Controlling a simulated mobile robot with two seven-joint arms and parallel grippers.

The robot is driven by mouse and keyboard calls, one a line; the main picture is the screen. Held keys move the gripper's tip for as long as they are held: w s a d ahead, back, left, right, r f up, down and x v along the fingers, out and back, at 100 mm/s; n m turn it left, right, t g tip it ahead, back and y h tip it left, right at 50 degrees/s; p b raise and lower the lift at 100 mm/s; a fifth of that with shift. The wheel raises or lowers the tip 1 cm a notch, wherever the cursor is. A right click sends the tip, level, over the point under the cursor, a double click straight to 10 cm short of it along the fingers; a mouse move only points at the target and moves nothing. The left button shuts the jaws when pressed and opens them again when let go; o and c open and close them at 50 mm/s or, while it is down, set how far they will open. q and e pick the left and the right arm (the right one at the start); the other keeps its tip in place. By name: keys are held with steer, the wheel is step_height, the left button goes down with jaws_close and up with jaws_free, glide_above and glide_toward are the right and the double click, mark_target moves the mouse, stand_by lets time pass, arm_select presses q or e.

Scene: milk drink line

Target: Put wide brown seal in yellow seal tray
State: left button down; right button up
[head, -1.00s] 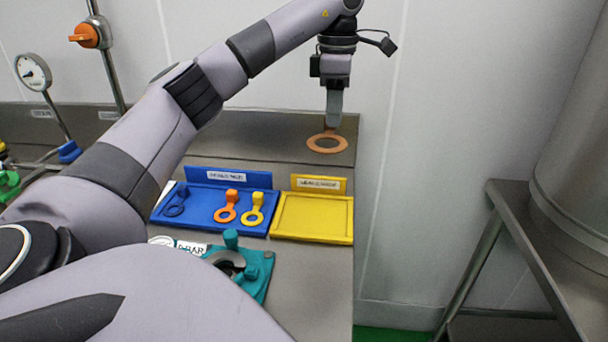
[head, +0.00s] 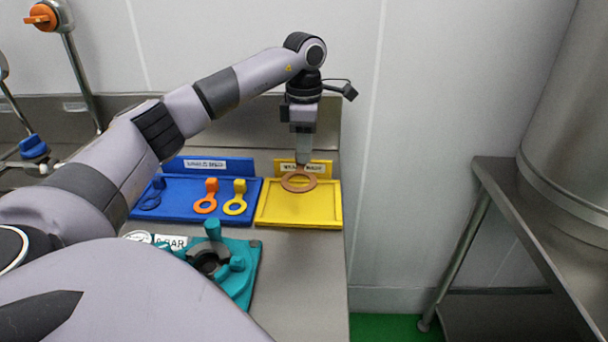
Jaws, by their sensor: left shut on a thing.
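The wide brown seal (head: 298,187) is a flat ring with a tab, held by my left gripper (head: 303,163). The gripper points down and is shut on the tab at the ring's far side. The seal is over the back part of the yellow seal tray (head: 300,221), in front of its labelled back plate. I cannot tell how high it is above the tray floor. The rest of the tray is empty. My right gripper is not in view.
A blue tray (head: 177,211) left of the yellow one holds a blue, an orange (head: 206,196) and a yellow seal (head: 236,197). A teal fixture (head: 240,284) stands in front. The counter's right edge is close to the yellow tray.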

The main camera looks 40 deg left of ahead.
mark_target(304, 172)
arm_select(q)
steer(key=shift+f, duration=3.15)
steer(key=c, duration=1)
jaws_free()
steer(key=shift+f, duration=0.1)
step_height(304, 172, up, 12)
steer(key=shift+r, duration=0.15)
